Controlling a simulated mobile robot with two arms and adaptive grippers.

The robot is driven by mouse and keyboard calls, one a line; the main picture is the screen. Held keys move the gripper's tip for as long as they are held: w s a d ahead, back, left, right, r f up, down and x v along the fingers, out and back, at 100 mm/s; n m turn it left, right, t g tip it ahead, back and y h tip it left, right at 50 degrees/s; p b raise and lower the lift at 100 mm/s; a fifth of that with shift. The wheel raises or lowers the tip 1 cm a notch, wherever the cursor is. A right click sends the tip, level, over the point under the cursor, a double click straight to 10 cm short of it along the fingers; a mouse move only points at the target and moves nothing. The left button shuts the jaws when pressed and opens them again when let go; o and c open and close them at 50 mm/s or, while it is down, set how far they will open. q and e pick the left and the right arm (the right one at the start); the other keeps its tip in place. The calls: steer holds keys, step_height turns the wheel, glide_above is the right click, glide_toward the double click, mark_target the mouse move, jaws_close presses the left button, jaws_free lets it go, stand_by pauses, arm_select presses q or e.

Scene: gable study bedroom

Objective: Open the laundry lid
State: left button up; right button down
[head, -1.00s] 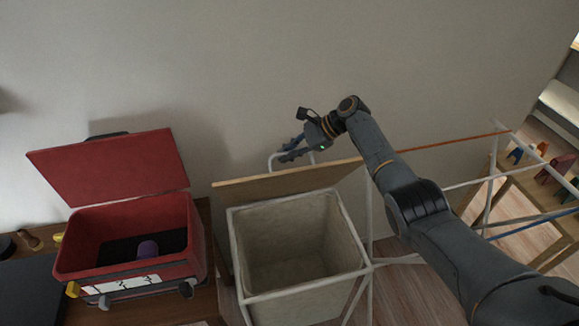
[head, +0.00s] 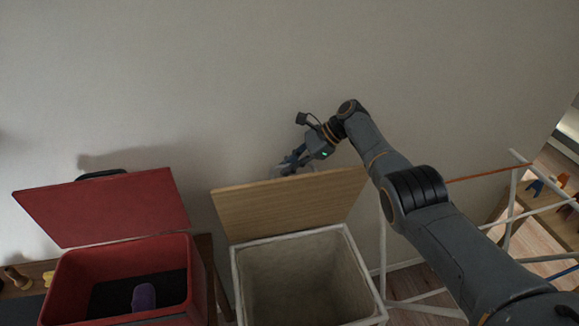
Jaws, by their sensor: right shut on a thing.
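The laundry hamper (head: 238,287) has a white frame and a pale cloth liner; its inside is visible and looks empty. Its wooden lid (head: 290,203) stands raised at the back, tilted up toward the wall with its broad face showing. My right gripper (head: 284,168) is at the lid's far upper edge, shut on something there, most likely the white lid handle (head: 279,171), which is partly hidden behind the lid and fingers. My left gripper is not in view.
A red box (head: 80,285) with its lid (head: 105,207) up stands left of the hamper, holding a purple object (head: 144,296). A white drying rack (head: 512,200) stands at the right. A plain wall lies close behind.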

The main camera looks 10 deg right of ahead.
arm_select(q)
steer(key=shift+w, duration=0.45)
arm_select(e)
steer(key=shift+w, duration=0.45)
steer(key=c, duration=1.4)
jaws_free()
steer(key=v, duration=1.2)
